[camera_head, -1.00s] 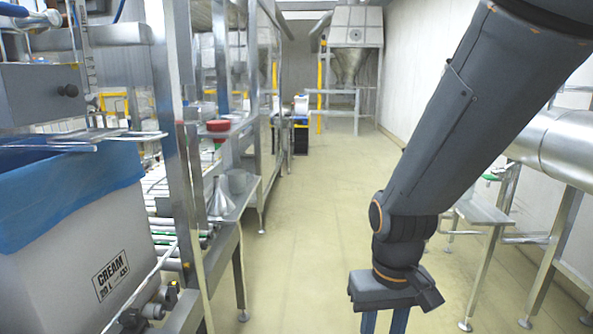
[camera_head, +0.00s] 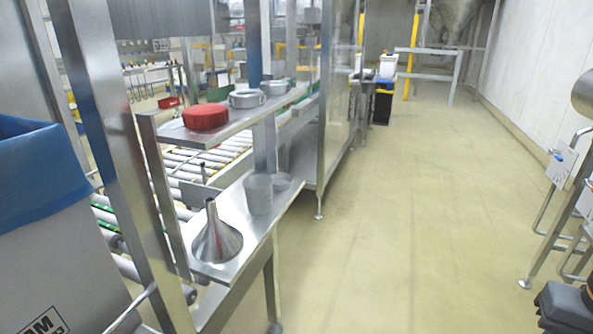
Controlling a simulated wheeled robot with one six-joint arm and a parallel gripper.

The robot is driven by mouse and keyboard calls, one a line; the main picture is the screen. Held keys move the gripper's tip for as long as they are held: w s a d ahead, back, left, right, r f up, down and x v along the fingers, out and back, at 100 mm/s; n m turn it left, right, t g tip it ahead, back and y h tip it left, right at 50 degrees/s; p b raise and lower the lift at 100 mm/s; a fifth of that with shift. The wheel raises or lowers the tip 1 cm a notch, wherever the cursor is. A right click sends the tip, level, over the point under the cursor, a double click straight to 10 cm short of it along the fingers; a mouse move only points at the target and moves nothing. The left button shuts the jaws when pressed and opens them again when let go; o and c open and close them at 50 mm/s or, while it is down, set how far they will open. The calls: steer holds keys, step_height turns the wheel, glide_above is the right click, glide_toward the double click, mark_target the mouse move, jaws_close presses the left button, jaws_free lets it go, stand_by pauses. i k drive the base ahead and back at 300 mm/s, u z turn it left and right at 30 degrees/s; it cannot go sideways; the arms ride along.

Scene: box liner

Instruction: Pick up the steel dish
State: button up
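My gripper (camera_head: 566,304) shows only as a dark piece at the bottom right corner, far to the right of the shelves. Its fingers are out of the frame, so I cannot see whether they are open.
The upper shelf (camera_head: 222,130) holds a red round item (camera_head: 205,116) and a grey ring-shaped fitting (camera_head: 246,98). A steel post (camera_head: 125,150) stands at left. The floor (camera_head: 410,215) is clear.

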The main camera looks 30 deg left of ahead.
mark_target(282, 180)
steer(key=u, duration=0.65)
steer(key=i, duration=1.25)
steer(key=u, duration=0.9)
